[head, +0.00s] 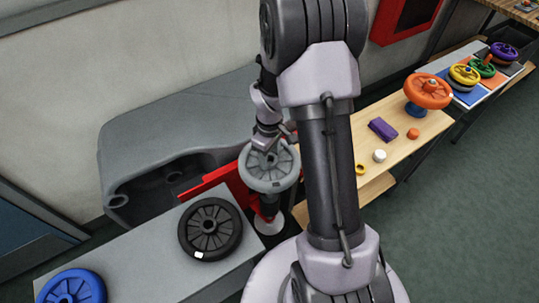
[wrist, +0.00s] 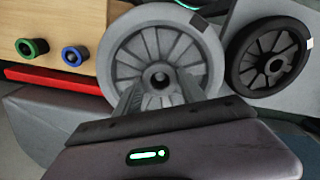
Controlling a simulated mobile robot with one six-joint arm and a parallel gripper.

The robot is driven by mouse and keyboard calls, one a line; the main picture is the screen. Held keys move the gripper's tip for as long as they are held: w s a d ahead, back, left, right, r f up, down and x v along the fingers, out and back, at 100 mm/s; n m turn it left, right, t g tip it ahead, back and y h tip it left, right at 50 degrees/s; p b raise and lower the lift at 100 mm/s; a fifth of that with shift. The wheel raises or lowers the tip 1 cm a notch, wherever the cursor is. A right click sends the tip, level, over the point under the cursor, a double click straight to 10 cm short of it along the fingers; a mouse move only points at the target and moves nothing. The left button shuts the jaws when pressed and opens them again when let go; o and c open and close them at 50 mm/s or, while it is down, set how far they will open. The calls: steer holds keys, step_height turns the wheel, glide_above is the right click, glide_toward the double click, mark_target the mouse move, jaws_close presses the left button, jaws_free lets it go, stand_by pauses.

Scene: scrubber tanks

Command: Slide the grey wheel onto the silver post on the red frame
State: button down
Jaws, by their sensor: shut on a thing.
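The grey wheel (head: 273,180) is spoked and hangs below my gripper (head: 268,138) in the head view. In the wrist view my gripper (wrist: 160,90) is shut on the grey wheel (wrist: 118,62), with a finger on each side near the open hub hole. The red frame (head: 210,184) is behind and left of the wheel; a red bar of it also shows in the wrist view (wrist: 50,80). A dark upright with a pale round base (head: 268,223) shows below the wheel. I cannot make out the silver post; the wheel or arm may hide it.
A black wheel (head: 190,247) and a blue wheel (head: 72,289) lie on a grey bench (head: 150,262). The grey scrubber body (head: 170,115) is behind. A wooden table (head: 400,143) at right bears an orange wheel (head: 428,91) and small parts.

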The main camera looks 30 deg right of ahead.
mark_target(270, 163)
steer(key=shift+f+b, duration=1.75)
steer(key=shift+f, duration=0.6)
stand_by(3.5)
stand_by(0.3)
steer(key=c, duration=0.6)
jaws_free()
steer(key=shift+r, duration=0.1)
steer(key=shift+r+p, duration=1.35)
steer(key=shift+r, duration=0.2)
